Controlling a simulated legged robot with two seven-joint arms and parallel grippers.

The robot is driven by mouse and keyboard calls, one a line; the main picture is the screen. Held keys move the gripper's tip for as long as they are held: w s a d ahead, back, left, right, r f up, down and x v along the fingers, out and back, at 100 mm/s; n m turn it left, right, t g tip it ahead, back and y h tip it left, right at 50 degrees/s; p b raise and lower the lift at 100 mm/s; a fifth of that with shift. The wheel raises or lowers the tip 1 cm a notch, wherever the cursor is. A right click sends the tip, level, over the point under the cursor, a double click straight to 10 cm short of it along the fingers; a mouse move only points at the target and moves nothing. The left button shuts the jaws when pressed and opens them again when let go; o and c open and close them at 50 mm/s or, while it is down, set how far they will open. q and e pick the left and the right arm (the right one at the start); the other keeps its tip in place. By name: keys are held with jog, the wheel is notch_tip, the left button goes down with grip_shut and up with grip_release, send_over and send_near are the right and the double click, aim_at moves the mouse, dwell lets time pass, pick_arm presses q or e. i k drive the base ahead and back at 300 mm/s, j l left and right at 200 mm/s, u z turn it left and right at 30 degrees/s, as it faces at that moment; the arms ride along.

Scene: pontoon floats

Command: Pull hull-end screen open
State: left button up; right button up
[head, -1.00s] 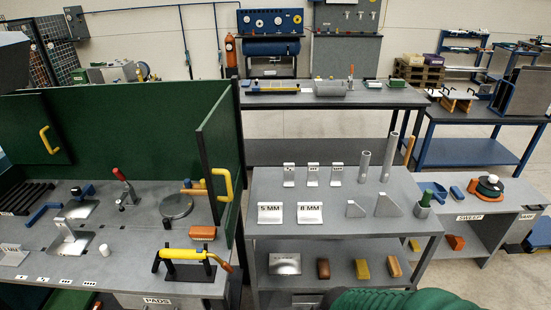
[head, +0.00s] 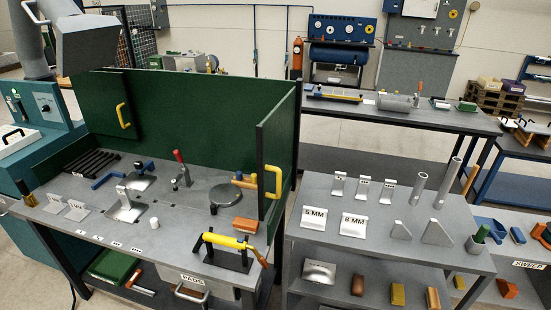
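Green screens with yellow handles stand around the grey bench. One screen panel (head: 281,160) projects forward at the bench's right side, edge-on to me, with a yellow handle (head: 278,182) near its front edge. Another small panel (head: 104,104) stands at the back left, in front of the long green back wall (head: 210,115), with its own yellow handle (head: 123,115). The picture does not show which one is the hull-end screen. Neither of my grippers is in view, and nothing is touching either handle.
The bench (head: 150,228) carries a yellow torch-like tool (head: 226,241), a round dark plate (head: 225,194) and a red-handled clamp (head: 181,168). A grey rack (head: 395,255) stands close on the right. A teal machine (head: 40,140) is at the left.

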aim_at(103, 99)
jog(key=j+u, duration=0.1)
jog(key=u, duration=0.4)
jog(key=i+j+u, duration=0.6)
jog(key=i+u, duration=0.3)
jog(key=i, duration=0.15)
